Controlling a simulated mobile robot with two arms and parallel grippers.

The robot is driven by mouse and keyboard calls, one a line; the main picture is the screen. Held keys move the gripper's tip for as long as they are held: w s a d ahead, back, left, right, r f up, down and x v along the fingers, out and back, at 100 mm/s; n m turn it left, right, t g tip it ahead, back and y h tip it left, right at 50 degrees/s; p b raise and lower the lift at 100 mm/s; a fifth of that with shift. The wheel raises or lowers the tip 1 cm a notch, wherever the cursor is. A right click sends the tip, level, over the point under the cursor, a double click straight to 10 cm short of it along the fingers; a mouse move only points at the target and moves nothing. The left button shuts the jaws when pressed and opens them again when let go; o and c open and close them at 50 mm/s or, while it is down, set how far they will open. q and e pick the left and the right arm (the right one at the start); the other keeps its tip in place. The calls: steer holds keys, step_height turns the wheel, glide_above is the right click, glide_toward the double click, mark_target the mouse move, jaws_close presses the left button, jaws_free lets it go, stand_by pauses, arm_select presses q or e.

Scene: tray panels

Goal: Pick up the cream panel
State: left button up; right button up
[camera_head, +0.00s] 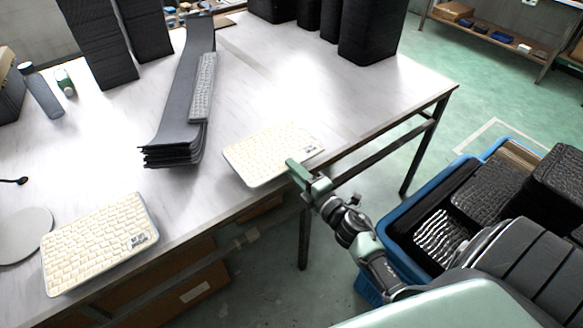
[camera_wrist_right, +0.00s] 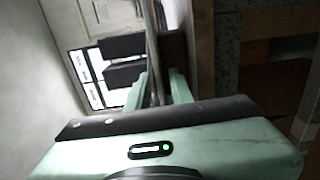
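Two flat cream panels with a raised block pattern and a small dark-and-white label lie on the white table. One cream panel (camera_head: 265,150) is near the middle of the table's front edge; the other cream panel (camera_head: 92,245) is at the front left. My right gripper (camera_head: 294,168) is at the front right edge of the middle panel, by the table edge. In the right wrist view its two fingers (camera_wrist_right: 160,78) stand apart, with a thin edge-on strip between them; I cannot tell whether either finger touches it. My left gripper is not in view.
A stack of long dark grey panels (camera_head: 183,95) with a grey textured panel (camera_head: 204,88) lies behind. Black blocks stand at the back. A bottle (camera_head: 42,92) and a round grey disc (camera_head: 22,236) are left. A blue crate (camera_head: 408,215) of dark pieces is right.

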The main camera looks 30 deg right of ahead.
steer(key=shift+w, duration=0.25)
jaws_close()
stand_by(1.1)
